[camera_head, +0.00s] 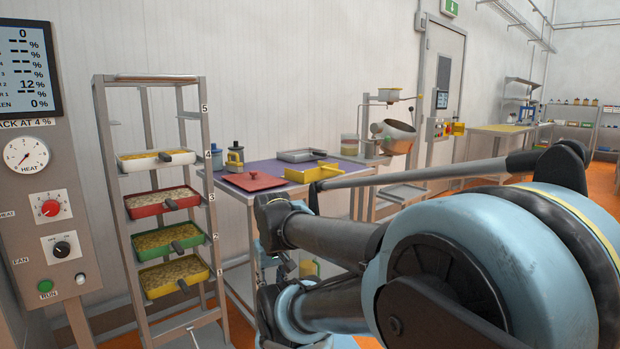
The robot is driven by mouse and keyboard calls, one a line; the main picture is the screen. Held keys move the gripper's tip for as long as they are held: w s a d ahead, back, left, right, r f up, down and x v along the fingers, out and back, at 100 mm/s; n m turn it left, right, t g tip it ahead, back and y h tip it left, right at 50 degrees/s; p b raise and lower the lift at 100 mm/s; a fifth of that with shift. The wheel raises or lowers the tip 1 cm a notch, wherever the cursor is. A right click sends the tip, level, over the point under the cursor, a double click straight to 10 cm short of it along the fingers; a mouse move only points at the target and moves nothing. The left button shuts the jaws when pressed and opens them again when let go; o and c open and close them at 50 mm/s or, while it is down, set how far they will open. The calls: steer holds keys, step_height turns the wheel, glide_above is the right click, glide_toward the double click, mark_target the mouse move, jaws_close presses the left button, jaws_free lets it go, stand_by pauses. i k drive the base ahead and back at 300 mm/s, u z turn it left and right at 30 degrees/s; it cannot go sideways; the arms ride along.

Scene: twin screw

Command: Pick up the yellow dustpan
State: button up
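A yellow pan-like piece (312,174), which looks like the yellow dustpan, lies on the purple-topped table, at its front right. It is shallow, with a short yellow grip at its right end. Another shallow yellow pan (174,276) with a dark handle and contents sits on the lowest filled shelf of the rack, so I cannot be sure which is meant by name. My arm fills the right and lower foreground, between me and the table. I cannot make out my gripper's fingers, and nothing is seen held.
A grey rack (104,160) with several filled pans stands left, next to a control panel (50,190). A hopper machine (399,136) stands right.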

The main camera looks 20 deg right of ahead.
mark_target(324, 169)
steer(key=k, duration=0.5)
steer(key=z, duration=1.2)
steer(key=i, duration=0.65)
steer(key=u, duration=0.05)
